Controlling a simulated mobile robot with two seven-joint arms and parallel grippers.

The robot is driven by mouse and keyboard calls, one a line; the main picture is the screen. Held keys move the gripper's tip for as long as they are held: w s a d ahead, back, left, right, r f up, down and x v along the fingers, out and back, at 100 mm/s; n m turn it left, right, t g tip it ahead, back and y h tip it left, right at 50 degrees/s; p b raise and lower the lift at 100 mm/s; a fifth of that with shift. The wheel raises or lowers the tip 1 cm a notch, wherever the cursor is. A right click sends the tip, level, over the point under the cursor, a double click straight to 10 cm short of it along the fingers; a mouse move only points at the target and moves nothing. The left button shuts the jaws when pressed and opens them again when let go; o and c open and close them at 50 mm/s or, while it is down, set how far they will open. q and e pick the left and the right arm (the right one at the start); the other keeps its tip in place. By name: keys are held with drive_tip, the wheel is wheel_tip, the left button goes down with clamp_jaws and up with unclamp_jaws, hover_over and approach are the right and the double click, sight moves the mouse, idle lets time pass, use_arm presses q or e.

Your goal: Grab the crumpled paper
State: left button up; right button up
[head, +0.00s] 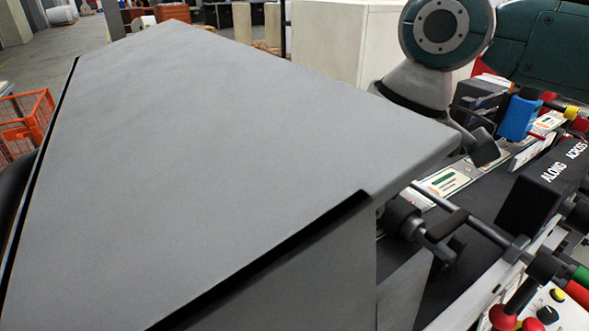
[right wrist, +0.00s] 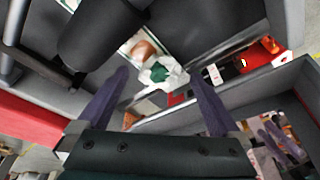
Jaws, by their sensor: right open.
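The crumpled paper (right wrist: 163,72), a small white wad with a green patch, shows in the right wrist view, beyond and between the two fingers of my right gripper (right wrist: 158,76). The gripper is open, with nothing seen held between its fingers. I cannot tell how far the paper is from the fingertips. In the head view my right gripper (head: 484,148) hangs over the machine on the right, partly hidden behind a grey cover. I cannot make out the crumpled paper there. My left gripper is not in view.
The large grey cover (head: 200,120) fills much of the head view. A printed label strip (head: 452,180), a metal bar (head: 480,228) and red-knobbed controls (head: 503,316) lie beside it. In the right wrist view a black roller (right wrist: 98,35) is close to the left finger.

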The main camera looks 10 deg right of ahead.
drive_tip(key=shift+a+f, duration=0.1)
drive_tip(key=shift+f, duration=0.35)
drive_tip(key=shift+c, duration=0.2)
drive_tip(key=c, duration=1.4)
